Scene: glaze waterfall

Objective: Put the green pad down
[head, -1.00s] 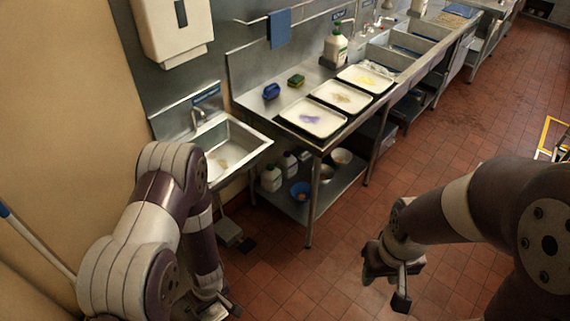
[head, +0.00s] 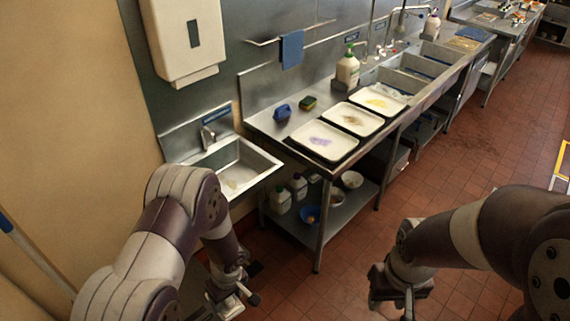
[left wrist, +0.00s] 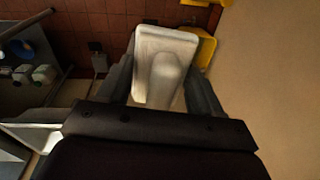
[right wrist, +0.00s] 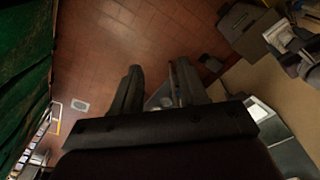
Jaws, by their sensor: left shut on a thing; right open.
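My left gripper (head: 238,290) hangs low in front of the small hand sink in the head view. In the left wrist view its fingers (left wrist: 160,88) are shut on a white block with a raised rounded middle (left wrist: 165,55). I see no green on this block; its far side is hidden. A small green-and-yellow pad (head: 308,102) lies on the steel counter (head: 262,122), beside a blue item (head: 282,113). My right gripper (head: 402,300) is open and empty above the tiled floor, and its fingers show apart in the right wrist view (right wrist: 155,85).
Three white trays with coloured smears, one purple (head: 325,140), stand along the counter's front. A white pump bottle (head: 347,70) stands behind them. The hand sink (head: 240,170) is left of the counter. Bottles and bowls stand on the lower shelf (head: 345,205).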

